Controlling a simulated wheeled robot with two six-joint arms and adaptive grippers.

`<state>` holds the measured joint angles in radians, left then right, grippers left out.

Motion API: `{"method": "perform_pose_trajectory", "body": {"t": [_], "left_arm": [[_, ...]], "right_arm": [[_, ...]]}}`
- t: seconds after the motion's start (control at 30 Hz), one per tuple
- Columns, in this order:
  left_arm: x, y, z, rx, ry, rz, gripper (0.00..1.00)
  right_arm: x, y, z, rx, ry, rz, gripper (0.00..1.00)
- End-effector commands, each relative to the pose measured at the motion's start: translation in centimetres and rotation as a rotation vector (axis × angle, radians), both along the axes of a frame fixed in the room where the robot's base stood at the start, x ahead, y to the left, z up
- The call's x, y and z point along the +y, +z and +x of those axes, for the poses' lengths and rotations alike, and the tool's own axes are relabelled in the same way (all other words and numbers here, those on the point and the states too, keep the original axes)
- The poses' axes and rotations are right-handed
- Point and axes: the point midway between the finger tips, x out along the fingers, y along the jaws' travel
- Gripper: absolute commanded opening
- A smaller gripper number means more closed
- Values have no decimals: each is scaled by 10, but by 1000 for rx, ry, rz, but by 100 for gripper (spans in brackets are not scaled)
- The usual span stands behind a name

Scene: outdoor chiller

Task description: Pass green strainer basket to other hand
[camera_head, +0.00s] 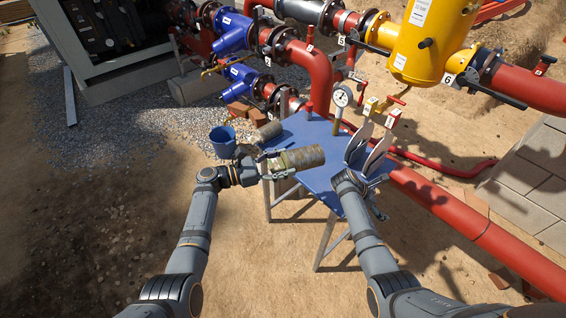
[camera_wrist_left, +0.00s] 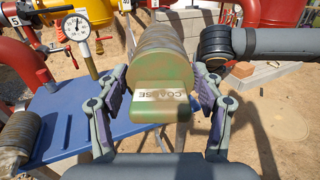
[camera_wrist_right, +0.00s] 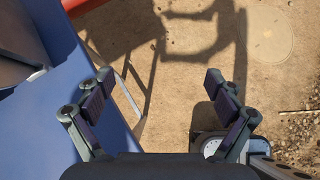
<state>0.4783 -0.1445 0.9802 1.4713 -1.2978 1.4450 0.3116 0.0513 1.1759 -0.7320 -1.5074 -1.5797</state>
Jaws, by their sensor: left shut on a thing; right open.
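The green strainer basket (camera_head: 302,158) is a ribbed, dirty cylinder lying sideways above the blue table's near edge. In the left wrist view the basket (camera_wrist_left: 162,60) shows a green end block with a label reading COARSE. My left gripper (camera_head: 270,167) is shut on that end block, one finger on each side. My right gripper (camera_head: 381,200) is right of the basket, apart from it, beyond the table's near right edge. In the right wrist view it (camera_wrist_right: 158,95) is open and empty, over bare ground.
The blue table (camera_head: 318,178) carries a grey cylinder (camera_head: 270,130), a pressure gauge (camera_head: 342,97) and two grey paddles (camera_head: 378,153) close to my right gripper. A blue bucket (camera_head: 222,142) stands left. Red pipes (camera_head: 460,215) run behind and right. Open sand lies in front.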

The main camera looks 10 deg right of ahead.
Motion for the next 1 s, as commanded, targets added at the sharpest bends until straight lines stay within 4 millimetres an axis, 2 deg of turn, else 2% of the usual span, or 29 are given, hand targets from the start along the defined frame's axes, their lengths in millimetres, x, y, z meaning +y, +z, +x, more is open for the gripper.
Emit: {"method": "perform_pose_trajectory", "body": {"t": [0.03,0.2,0.37,0.5,0.63,0.7,0.8,0.9,1.0], "left_arm": [[0,1,0,-1,0,-1,28],[0,1,0,-1,0,-1,28],[0,1,0,-1,0,-1,28],[0,1,0,-1,0,-1,28],[0,1,0,-1,0,-1,28],[0,1,0,-1,0,-1,28],[0,1,0,-1,0,-1,28],[0,1,0,-1,0,-1,28],[0,1,0,-1,0,-1,28]], "right_arm": [[-2,-32,-20,-20,0,4,92],[22,-128,-65,-176,-117,171,92],[50,-207,-128,-309,-317,342,92],[74,-263,-195,-419,-562,473,92],[94,-301,-265,-523,-840,563,92],[101,-315,-302,-577,-994,592,92],[108,-328,-346,-649,-1189,612,92],[112,-334,-377,-706,-1334,617,92],[113,-336,-395,-742,-1419,615,92]]}}
